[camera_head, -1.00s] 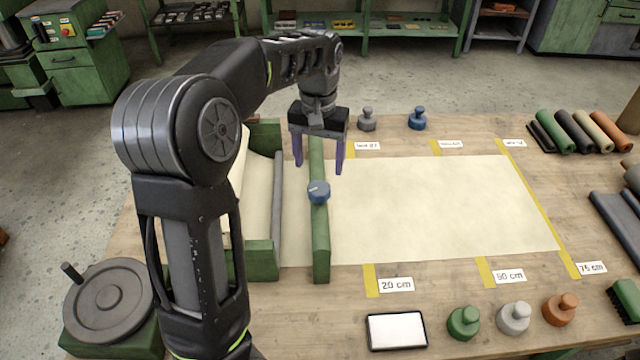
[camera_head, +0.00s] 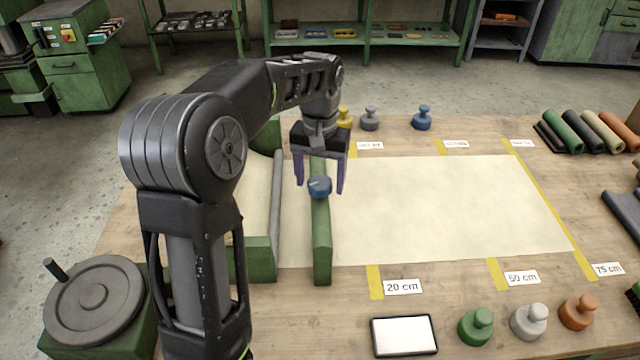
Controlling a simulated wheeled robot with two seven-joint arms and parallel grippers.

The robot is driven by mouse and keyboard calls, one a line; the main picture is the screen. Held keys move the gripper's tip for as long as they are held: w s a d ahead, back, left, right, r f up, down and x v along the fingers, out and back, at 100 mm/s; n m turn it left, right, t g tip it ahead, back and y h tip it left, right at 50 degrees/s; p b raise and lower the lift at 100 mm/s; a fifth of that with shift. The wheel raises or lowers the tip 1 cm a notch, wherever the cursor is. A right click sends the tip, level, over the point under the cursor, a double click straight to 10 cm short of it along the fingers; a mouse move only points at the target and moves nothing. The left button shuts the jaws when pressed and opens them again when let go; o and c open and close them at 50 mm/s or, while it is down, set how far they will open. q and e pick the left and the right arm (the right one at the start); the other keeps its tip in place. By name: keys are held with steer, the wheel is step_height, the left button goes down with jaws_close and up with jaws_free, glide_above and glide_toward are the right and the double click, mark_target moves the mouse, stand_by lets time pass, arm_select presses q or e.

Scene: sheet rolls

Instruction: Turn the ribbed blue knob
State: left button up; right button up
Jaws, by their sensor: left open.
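The ribbed blue knob (camera_head: 320,187) sits on top of the green bar (camera_head: 321,240) that lies across the cream sheet (camera_head: 440,210). A pale mark shows on the knob's top. My left gripper (camera_head: 320,188) is open and points down, with one purple finger to the left of the knob and one to the right. The fingers look apart from the knob, and I cannot tell their exact height over it. My right gripper is not in view.
A dark crank wheel (camera_head: 95,298) stands at the table's front left. Green, grey and orange weights (camera_head: 528,322) and a white pad (camera_head: 403,335) line the front. Several rolls (camera_head: 590,132) lie at the back right. The sheet right of the bar is clear.

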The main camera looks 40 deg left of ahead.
arm_select(q)
steer(key=shift+c, duration=0.5)
steer(key=c, duration=1.3)
